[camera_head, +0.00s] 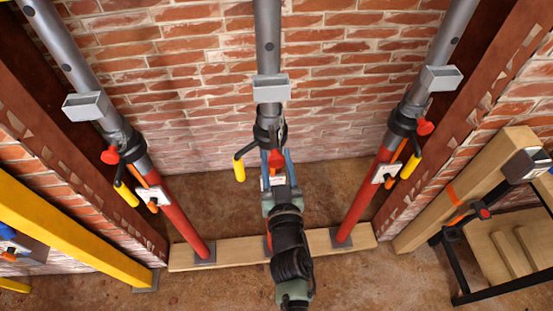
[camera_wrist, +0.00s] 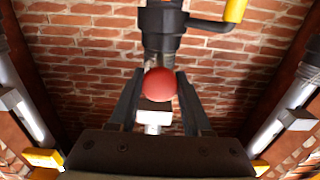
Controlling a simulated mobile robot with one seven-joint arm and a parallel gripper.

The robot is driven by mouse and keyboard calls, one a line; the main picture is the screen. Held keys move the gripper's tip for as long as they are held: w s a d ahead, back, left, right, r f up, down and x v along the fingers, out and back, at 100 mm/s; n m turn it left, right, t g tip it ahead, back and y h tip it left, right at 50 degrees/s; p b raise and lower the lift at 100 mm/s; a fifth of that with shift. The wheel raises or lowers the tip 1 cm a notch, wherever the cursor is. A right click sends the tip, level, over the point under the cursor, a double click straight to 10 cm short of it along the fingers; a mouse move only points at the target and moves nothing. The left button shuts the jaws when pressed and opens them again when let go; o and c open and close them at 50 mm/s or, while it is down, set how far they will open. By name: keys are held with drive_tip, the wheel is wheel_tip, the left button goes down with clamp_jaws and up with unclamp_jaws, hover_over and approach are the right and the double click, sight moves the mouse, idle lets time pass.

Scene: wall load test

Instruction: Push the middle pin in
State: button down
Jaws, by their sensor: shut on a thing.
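The middle prop (camera_head: 267,60) is a grey steel tube standing against the brick wall, with a dark collar and a yellow-ended handle (camera_head: 239,170) at its left. The middle pin's round red knob (camera_head: 275,160) is at the collar, facing me. In the wrist view the red knob (camera_wrist: 160,83) sits between the two dark fingers of my gripper (camera_wrist: 159,92). My gripper is shut on it. It also shows in the head view (camera_head: 276,172), where my arm hides the lower part of the middle prop. How deep the pin sits is hidden.
Left and right props with red lower tubes (camera_head: 182,222) (camera_head: 361,204) stand on a wooden plank (camera_head: 228,252), each with its own red-knobbed pin (camera_head: 110,156) (camera_head: 425,127). A yellow beam (camera_head: 75,230) is at left; wooden timber and a black frame are at right.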

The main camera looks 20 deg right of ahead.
sight(271, 126)
drive_tip(key=x, duration=0.5)
drive_tip(key=shift+w+b, duration=0.1)
drive_tip(key=shift+b, duration=0.3)
drive_tip(key=shift+w+d, duration=0.1)
drive_tip(key=shift+w, duration=0.2)
drive_tip(key=shift+s+r, duration=0.1)
drive_tip(key=shift+r, duration=0.05)
drive_tip(key=c, duration=0.6)
unclamp_jaws()
drive_tip(key=shift+o, duration=1.3)
drive_tip(key=shift+w, duration=0.25)
drive_tip(key=shift+s, duration=0.2)
